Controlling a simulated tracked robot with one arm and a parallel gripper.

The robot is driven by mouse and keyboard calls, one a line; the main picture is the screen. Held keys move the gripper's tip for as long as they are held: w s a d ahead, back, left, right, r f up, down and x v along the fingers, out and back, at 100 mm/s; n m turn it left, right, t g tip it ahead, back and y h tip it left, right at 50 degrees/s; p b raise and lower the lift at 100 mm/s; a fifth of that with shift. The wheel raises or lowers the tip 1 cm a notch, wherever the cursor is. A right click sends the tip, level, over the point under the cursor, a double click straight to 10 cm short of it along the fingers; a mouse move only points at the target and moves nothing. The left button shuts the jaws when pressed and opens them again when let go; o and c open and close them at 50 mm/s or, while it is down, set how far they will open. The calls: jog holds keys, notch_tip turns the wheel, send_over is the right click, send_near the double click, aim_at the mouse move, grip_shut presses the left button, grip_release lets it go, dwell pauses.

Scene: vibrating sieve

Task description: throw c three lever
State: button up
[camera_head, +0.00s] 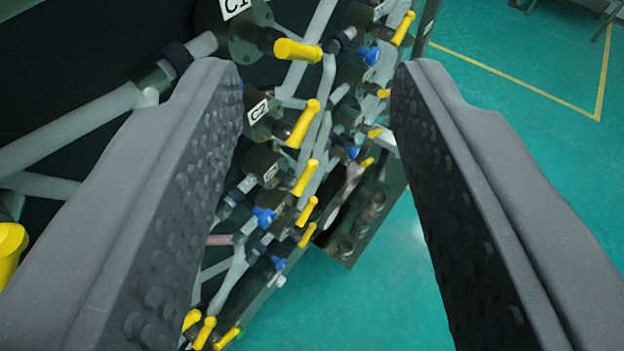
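A panel of valves with yellow levers and pipes fills the middle of the view, tilted in the picture. The top valve is labelled C1 and has a yellow lever (298,50). Below it, the valve labelled C2 has a yellow lever (303,124). Below that is a third valve with a white tag (271,172), its text too small to read surely, and a yellow lever (306,178). My gripper (319,75) is open, its two grey studded fingers wide apart on either side of the levers. Nothing is held. The levers appear beyond the fingertips.
More yellow levers (307,213) and blue handles (264,217) sit lower on the panel, with others to the right. Grey pipes (75,127) run at left, with a yellow part (10,240) at the left edge. Green floor (520,130) with yellow lines is open at right.

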dwell(0.3)
jog(key=g+y+b, duration=0.6)
jog(key=y+b, duration=0.6)
send_near(305, 178)
jog(key=shift+m, duration=0.3)
jog(key=x, duration=0.7)
jog(key=f+b+x, duration=0.1)
jog(key=x, duration=0.2)
jog(key=shift+w, duration=0.3)
